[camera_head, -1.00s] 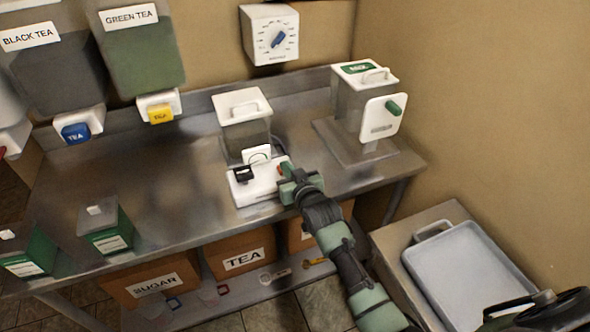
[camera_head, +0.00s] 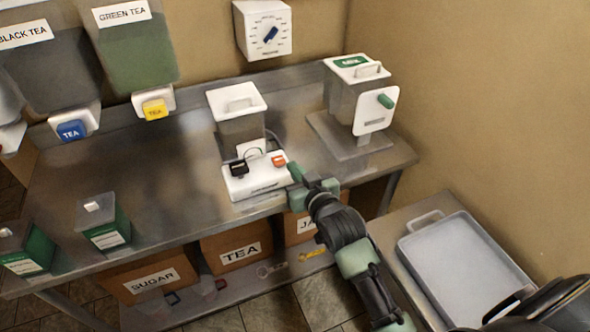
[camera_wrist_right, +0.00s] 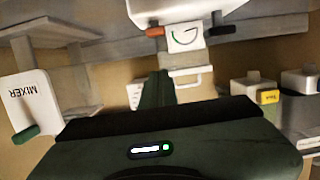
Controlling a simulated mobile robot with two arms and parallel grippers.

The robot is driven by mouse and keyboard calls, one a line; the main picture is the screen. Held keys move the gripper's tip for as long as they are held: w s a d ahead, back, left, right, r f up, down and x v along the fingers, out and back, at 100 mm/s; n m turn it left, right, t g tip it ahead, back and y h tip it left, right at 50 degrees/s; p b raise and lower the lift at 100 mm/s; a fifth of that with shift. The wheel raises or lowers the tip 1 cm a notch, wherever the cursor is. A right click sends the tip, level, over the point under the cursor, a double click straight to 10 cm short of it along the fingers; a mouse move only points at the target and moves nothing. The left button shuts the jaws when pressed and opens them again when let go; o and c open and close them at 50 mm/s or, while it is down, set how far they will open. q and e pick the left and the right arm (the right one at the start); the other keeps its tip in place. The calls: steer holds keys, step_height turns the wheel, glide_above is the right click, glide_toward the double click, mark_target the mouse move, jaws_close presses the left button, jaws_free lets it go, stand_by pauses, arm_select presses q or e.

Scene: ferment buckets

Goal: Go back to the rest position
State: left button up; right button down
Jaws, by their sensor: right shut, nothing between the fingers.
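My right gripper (camera_head: 296,174) is shut and empty. It is just to the right of the white machine base (camera_head: 256,182) on the steel counter, apart from its orange-red button (camera_head: 279,161) as far as I can tell. A black switch (camera_head: 238,168) sits on the left of the base. A clear container with a white lid (camera_head: 237,102) stands behind it. In the right wrist view my closed fingers (camera_wrist_right: 157,88) point toward the base, with the orange button (camera_wrist_right: 155,32) and black switch (camera_wrist_right: 222,30) beyond. My left gripper is not in view.
A dispenser with a green lever (camera_head: 386,101) stands at the counter's right. Tea dispensers (camera_head: 135,60) hang at left. Green boxes (camera_head: 104,225) stand at the counter's front left. Cardboard boxes (camera_head: 236,247) sit below. A grey tray (camera_head: 463,262) lies on the right-hand table.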

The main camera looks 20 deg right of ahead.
stand_by(0.3)
steer(key=s+f+g+b, duration=0.15)
steer(key=s+f, duration=0.35)
steer(key=f, duration=0.7)
steer(key=s+f+n+g, duration=0.1)
steer(key=s+f+g, duration=0.25)
steer(key=f, duration=0.85)
steer(key=s+f+g, duration=0.2)
steer(key=s+f, duration=0.4)
steer(key=f, duration=0.7)
steer(key=s+d+f+g, duration=0.1)
steer(key=s+f+g, duration=0.1)
steer(key=s+f, duration=0.5)
steer(key=s+f+g+b, duration=0.1)
steer(key=s+f+g, duration=0.2)
steer(key=s+f, duration=0.4)
steer(key=s+d+f+n+g+b, duration=0.1)
steer(key=s+f, duration=0.5)
steer(key=s, duration=1.5)
steer(key=shift+s+d+f+g+h, duration=0.3)
steer(key=shift+s+d+f+g, duration=0.1)
steer(key=shift+g, duration=0.3)
steer(key=shift+w, duration=0.1)
